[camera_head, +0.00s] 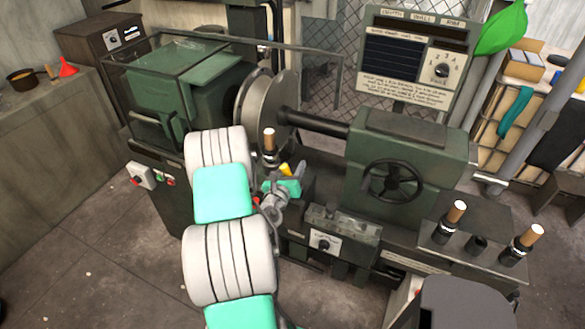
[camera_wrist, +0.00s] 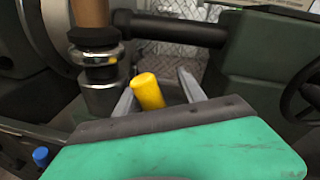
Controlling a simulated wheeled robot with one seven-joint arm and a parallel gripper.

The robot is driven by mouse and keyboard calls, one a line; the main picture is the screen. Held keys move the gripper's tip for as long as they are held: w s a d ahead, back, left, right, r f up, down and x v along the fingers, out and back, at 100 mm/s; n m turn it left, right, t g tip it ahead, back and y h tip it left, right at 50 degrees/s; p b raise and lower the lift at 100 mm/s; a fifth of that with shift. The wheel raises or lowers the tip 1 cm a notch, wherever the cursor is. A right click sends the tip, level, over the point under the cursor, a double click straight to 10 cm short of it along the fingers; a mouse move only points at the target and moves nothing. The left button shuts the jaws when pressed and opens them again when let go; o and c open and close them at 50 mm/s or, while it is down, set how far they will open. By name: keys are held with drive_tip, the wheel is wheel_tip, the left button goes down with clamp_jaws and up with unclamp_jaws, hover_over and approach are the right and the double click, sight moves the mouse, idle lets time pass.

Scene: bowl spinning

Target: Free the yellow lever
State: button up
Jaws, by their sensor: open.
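The yellow lever (camera_head: 285,169) shows as a small yellow end in the head view, at the machine's middle below the spindle. In the wrist view the yellow lever (camera_wrist: 148,91) is a tilted yellow cylinder with its lower part hidden behind the gripper body. My gripper (camera_wrist: 158,84) is open, with one grey finger on each side of the lever. The lever's end stands between the fingers, nearer the left one. I cannot tell whether either finger touches it. In the head view my gripper (camera_head: 287,187) is partly hidden beside the machine.
A wooden-handled tool (camera_head: 270,142) stands upright just left of the lever; its metal collar (camera_wrist: 98,57) is close to the left finger. The round faceplate (camera_head: 262,110), the dark spindle (camera_head: 318,123) and a handwheel (camera_head: 393,181) surround the spot. Open floor lies at the lower left.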

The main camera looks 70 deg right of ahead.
sight(289, 174)
drive_tip(key=a, duration=0.2)
drive_tip(key=a+b, duration=0.1)
drive_tip(key=a, duration=0.2)
drive_tip(key=a+r+b, duration=0.1)
drive_tip(key=a, duration=0.1)
drive_tip(key=shift+s+a, duration=0.2)
drive_tip(key=shift+a, duration=0.15)
